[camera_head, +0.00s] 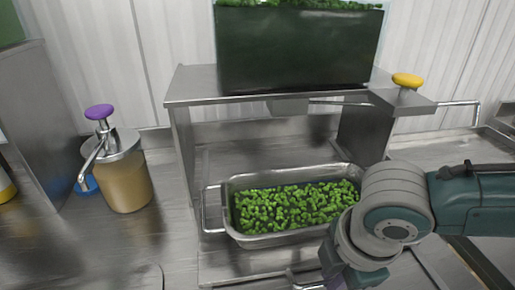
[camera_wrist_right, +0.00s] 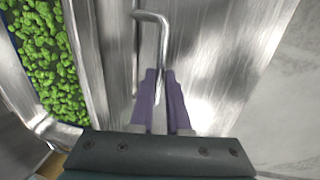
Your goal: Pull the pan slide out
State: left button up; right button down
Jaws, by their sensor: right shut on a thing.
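The pan slide (camera_head: 225,262) is a flat metal plate under the shelf, with a bent rod handle (camera_head: 297,279) at its front. A metal pan (camera_head: 243,239) full of green pieces sits on it, partly out from under the shelf. My right gripper (camera_head: 335,283) is low at the front, largely hidden by its own wrist in the head view. In the right wrist view its purple fingers (camera_wrist_right: 160,76) are shut on the rod handle (camera_wrist_right: 152,17), with the pan (camera_wrist_right: 88,60) to the left. My left gripper is not in view.
A metal shelf (camera_head: 190,97) above bears a dark bin (camera_head: 300,50) of green pieces and a yellow knob (camera_head: 407,80). A sauce pump jar (camera_head: 128,185) with a purple top stands left. Bare counter (camera_head: 170,240) lies between the jar and the slide.

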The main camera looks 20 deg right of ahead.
jog(key=s+p, duration=0.1)
jog(key=s, duration=0.1)
jog(key=s+a+p, duration=0.1)
jog(key=s+p, duration=0.1)
jog(key=s, duration=0.1)
jog(key=s+a+p, duration=0.1)
jog(key=s, duration=0.2)
jog(key=shift+r, duration=0.2)
pick_arm(q)
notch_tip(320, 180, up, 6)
jog(key=p, duration=0.1)
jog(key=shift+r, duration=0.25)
pick_arm(e)
jog(key=shift+s+a+f, duration=0.1)
jog(key=shift+s, duration=0.35)
jog(key=shift+s+a+f, duration=0.1)
jog(key=shift+s, duration=0.3)
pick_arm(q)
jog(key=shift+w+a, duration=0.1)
pick_arm(e)
jog(key=c, duration=0.9)
grip_release()
